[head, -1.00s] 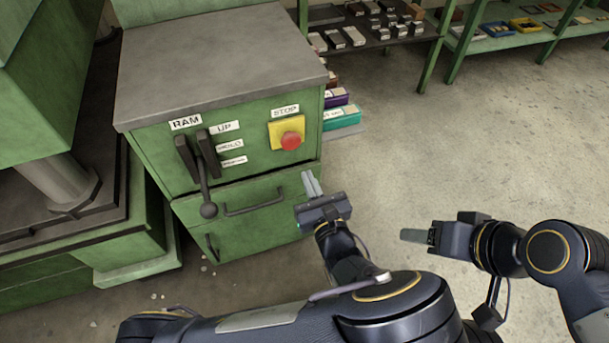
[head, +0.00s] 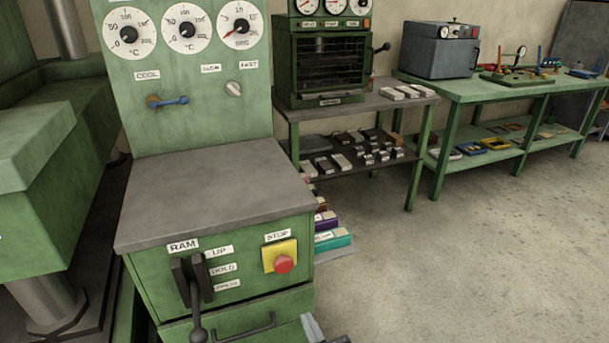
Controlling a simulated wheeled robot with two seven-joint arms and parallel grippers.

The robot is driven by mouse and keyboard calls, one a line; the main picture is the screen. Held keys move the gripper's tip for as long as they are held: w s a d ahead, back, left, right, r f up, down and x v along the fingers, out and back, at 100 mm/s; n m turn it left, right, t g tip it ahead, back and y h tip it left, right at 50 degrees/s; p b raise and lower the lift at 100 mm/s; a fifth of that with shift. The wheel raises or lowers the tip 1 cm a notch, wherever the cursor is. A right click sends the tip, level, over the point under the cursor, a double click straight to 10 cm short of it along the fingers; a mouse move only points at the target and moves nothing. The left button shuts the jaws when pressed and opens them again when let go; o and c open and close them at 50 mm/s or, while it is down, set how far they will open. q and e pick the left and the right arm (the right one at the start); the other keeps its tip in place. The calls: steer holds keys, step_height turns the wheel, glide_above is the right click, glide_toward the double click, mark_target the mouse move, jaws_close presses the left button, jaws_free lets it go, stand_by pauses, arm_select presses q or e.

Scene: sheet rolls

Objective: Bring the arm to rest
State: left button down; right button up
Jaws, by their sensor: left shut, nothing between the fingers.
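My left gripper (head: 310,322) shows only at the bottom edge, right of the green cabinet's drawer. Its grey fingers point up and are shut with nothing between them. Most of its body and my left arm are cut off below the picture. My right gripper and right arm are out of view.
The green control cabinet (head: 240,304) has a dark ram lever (head: 195,316) and a red stop button (head: 284,264) on its front. A gauge panel (head: 196,88) rises behind its grey top. A small oven (head: 322,62) and a green workbench (head: 500,92) stand beyond. The concrete floor (head: 470,260) at right is clear.

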arm_select(q)
steer(key=s+a+n+g+y, duration=0.2)
steer(key=a+n+g+y, duration=0.1)
steer(key=a+n+g, duration=0.8)
steer(key=s+a+r+n+g+h, duration=0.3)
steer(key=s+a+n+g+h, duration=0.2)
steer(key=s+a+n+h, duration=0.5)
steer(key=s+r+n+t+h+p, duration=0.1)
steer(key=s+r+n+t+p, duration=0.1)
steer(key=r+n+p, duration=0.4)
steer(key=s+a+r+n+t+h+p, duration=0.1)
steer(key=r+n+p, duration=0.5)
steer(key=r+p, duration=0.6)
step_height(320, 180, up, 8)
steer(key=s+t+h, duration=0.1)
steer(key=s, duration=0.1)
steer(key=shift+s+a+r+t+p, duration=0.15)
steer(key=shift+s+t+p, duration=0.15)
steer(key=shift+s+t, duration=0.1)
